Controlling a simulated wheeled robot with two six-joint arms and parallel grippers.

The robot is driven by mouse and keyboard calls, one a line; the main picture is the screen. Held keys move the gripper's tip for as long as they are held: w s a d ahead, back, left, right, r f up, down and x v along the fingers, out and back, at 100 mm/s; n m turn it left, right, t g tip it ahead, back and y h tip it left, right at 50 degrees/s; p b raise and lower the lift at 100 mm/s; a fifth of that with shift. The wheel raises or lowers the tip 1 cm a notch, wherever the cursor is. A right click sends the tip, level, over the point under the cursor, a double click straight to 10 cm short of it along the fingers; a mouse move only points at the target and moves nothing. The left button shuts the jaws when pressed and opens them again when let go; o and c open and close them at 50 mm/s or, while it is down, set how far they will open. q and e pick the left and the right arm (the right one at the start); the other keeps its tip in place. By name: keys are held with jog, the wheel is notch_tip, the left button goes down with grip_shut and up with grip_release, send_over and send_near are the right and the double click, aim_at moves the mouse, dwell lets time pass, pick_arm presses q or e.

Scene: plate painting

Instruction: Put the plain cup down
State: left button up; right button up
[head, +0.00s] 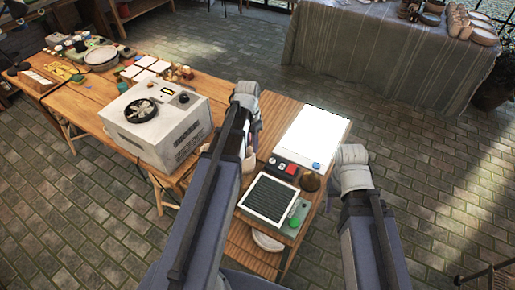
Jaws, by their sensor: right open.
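My left arm reaches over the bench and ends in a grey wrist; the left gripper (252,128) is mostly hidden behind my own arm, and its fingertips cannot be made out. A pale, rounded vessel (249,162) shows in part beside that arm, below the wrist. I cannot tell whether it is the plain cup or whether the gripper touches it. My right gripper (352,158) is open at the right edge of the bench, beside the white panel, with its fingers hardly visible. A small brown pot (310,182) stands on the bench to its left.
The wooden bench (240,238) holds a bright white panel (311,137), a dark ribbed pad (268,199) and a red button box (286,167). A white boxy machine (157,125) stands at left. Paints and bowls fill the far-left end. A cloth-covered table (385,55) is behind.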

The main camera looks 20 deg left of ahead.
pick_arm(q)
jog(key=s+d, duration=0.6)
jog(key=d, duration=0.4)
jog(key=s+d+y, duration=0.1)
jog(key=s+d, duration=0.6)
jog(key=d, duration=0.4)
jog(key=shift+y, duration=0.3)
